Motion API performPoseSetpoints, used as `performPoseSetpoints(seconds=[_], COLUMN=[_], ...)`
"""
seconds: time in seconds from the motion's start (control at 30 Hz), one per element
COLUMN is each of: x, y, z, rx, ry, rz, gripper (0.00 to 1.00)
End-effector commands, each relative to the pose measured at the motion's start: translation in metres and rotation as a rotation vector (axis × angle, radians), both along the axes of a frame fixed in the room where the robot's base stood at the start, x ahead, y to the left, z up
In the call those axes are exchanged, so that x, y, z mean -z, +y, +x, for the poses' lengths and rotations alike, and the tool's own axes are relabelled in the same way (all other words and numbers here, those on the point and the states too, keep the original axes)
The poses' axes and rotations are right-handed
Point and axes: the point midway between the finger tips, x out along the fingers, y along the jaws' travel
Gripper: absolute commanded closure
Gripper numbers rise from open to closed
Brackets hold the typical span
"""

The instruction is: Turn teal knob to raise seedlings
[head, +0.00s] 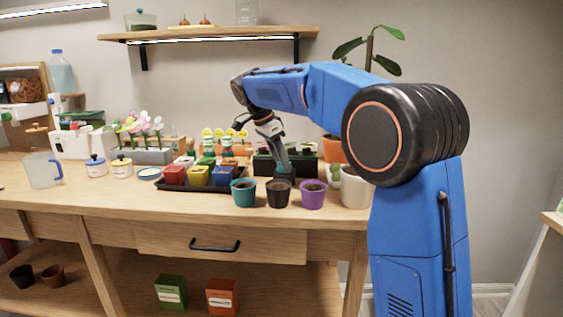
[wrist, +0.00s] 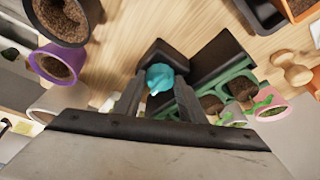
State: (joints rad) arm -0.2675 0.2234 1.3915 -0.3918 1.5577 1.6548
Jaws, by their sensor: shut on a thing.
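The teal knob (wrist: 160,77) shows in the wrist view between my two fingertips, and my gripper (wrist: 159,90) is shut on it. The knob sits at a dark block (wrist: 165,54) beside a black box (wrist: 222,54). Seedlings (wrist: 262,103) stand in a green holder (wrist: 232,73) along that box. In the head view my gripper (head: 282,174) points down at the black box (head: 304,163) near the back of the bench. The knob is hidden there behind my gripper.
Teal (head: 243,193), black (head: 279,193) and purple (head: 313,194) pots stand in front of my gripper. A black tray (head: 200,189) of coloured pots lies to the left. A white pot (head: 355,188) stands to the right. The bench's front strip (head: 150,202) is clear.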

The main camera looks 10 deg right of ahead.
Motion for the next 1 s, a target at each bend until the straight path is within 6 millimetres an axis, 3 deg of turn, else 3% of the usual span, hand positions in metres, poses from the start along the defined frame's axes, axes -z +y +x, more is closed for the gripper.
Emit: performPoseSetpoints(seconds=[0.1, 0.13, 0.2, 0.63, 1.0], x=[0.0003, 0.0004, 0.0003, -0.0002, -0.0005], y=[0.0005, 0.0004, 0.0003, 0.0001, -0.0011], z=[0.0001, 0.0001, 0.0002, 0.0003, -0.0031], rx=[-0.001, -0.001, -0.001, -0.045, -0.353], ry=[0.001, 0.001, 0.0, -0.004, -0.005], rz=[0.001, 0.001, 0.001, 0.001, 0.001], gripper=[0.86, 0.56, 0.45, 0.45, 0.45])
